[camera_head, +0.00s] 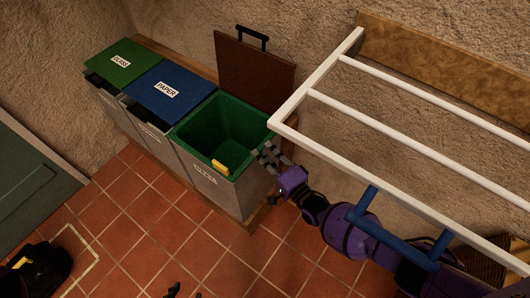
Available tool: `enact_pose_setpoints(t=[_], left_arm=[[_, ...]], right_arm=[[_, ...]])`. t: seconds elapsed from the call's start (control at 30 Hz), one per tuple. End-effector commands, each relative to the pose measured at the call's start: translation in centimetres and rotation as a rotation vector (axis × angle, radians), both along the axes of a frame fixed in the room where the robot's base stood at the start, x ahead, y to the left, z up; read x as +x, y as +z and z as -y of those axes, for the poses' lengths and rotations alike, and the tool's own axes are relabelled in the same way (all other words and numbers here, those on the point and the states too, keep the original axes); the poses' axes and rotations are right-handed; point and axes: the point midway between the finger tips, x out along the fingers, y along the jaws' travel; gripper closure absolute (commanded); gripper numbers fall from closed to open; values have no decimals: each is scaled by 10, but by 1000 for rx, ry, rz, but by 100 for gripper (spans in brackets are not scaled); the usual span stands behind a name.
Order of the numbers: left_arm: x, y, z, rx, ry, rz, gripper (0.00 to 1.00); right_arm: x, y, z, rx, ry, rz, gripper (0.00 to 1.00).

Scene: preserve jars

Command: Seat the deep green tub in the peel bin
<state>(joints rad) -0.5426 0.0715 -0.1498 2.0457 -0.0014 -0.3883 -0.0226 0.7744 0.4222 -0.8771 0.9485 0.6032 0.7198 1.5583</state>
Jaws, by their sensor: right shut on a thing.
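The deep green tub (207,126) is at the open third bin (209,182), taken as the peel bin, whose front label is too small to read. The tub's walls are inside the bin's outline and its rim is near the bin's top edge. I cannot tell whether it rests fully down. A small yellow piece (220,167) shows at the tub's near side. My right gripper (265,157) is shut at the tub's right rim; the fingers partly hide that edge. Dark tips at the bottom edge may be my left gripper (184,291); their state is unclear.
The bin's brown lid (254,70) stands open behind it. Closed bins with a green lid (124,62) and a blue lid (171,92) stand to its left. A white rail frame (400,141) passes above my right arm. The tiled floor (155,228) in front is clear.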

Motion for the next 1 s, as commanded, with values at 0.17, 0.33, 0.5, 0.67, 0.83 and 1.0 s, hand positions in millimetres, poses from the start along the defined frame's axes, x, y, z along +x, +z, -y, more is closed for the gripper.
enact_pose_setpoints(t=[0.17,0.33,0.5,0.67,0.83,1.0], left_arm=[[5,1,1,-1,-2,8,64],[9,1,2,-2,-4,14,64],[9,1,2,-2,-4,15,64],[7,1,1,-2,-2,12,64],[2,0,0,0,0,4,64],[3,1,1,-1,-1,5,64]], right_arm=[[0,-2,0,-1,0,-2,100],[0,-3,1,-2,0,-2,73],[-1,-4,1,-2,-1,-3,71],[-1,-4,1,-3,-1,-4,71],[-8,-5,7,-4,-1,-5,71],[-31,-6,26,-3,-2,-5,71]])
